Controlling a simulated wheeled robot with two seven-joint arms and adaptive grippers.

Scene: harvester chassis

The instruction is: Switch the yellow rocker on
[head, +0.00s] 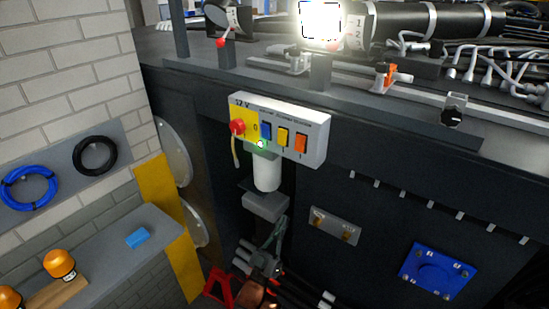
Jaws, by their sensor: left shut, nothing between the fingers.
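The yellow rocker (283,137) is on the white and yellow 12 V control panel (318,140), between a blue rocker (266,131) and an orange rocker (301,144). Its tilt is too small to read. My left gripper (279,222) is low in the middle of the view, pointing up, with its fingers shut and empty. It is below the panel, apart from the yellow rocker. My right gripper is not in view.
A red knob (237,127) sits left of the rockers. A white cylinder (266,174) and a grey block (265,206) are under the panel, near my left gripper. A ledge (360,105) runs above the panel. The dark chassis face to the right has a blue plate (437,270).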

